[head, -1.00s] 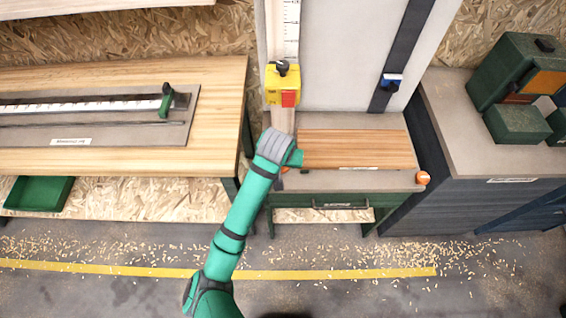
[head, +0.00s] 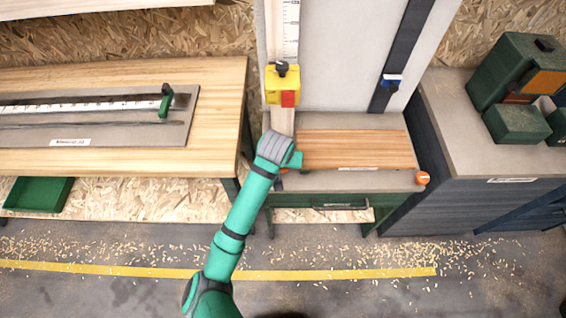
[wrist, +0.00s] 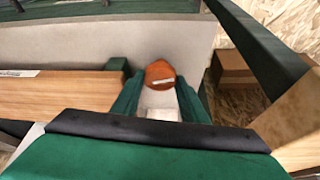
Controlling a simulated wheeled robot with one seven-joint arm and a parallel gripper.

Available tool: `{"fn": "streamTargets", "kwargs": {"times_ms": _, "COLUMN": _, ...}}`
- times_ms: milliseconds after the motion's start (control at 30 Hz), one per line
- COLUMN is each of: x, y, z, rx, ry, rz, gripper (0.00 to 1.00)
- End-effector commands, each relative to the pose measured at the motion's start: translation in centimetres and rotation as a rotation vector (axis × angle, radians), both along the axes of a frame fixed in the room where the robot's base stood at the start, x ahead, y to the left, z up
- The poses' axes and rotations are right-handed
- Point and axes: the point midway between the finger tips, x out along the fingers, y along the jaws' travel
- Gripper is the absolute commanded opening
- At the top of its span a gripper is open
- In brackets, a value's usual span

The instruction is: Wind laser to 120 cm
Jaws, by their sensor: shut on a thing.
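A yellow block with a black knob on top and a red patch, which looks like the laser carriage (head: 282,84), sits on a vertical white scale (head: 290,30). The scale's figures are too small to read. My gripper (head: 284,166) is at the left end of the bench below it, its fingertips largely hidden behind my arm in the head view. In the wrist view, my green fingers are on either side of an orange round knob (wrist: 160,74) with a pale mark, and are shut on it. The part below the knob is partly hidden.
A wooden board (head: 355,148) lies on the bench beside my gripper. A second orange knob (head: 422,178) is at the bench's right end. A table with a ruler (head: 80,107) stands left; a grey cabinet (head: 480,145) with green boxes stands right. The floor in front is open, with wood shavings.

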Motion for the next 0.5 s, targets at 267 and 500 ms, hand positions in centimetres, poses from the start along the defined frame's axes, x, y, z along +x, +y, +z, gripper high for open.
{"fn": "streamTargets", "kwargs": {"times_ms": 267, "x": 0.11, "y": 0.08, "z": 0.07, "rx": -0.003, "ry": -0.006, "rz": -0.017, "gripper": 0.17}}
{"fn": "streamTargets", "kwargs": {"times_ms": 500, "x": 0.12, "y": 0.14, "z": 0.09, "rx": -0.003, "ry": -0.006, "rz": -0.046, "gripper": 0.17}}
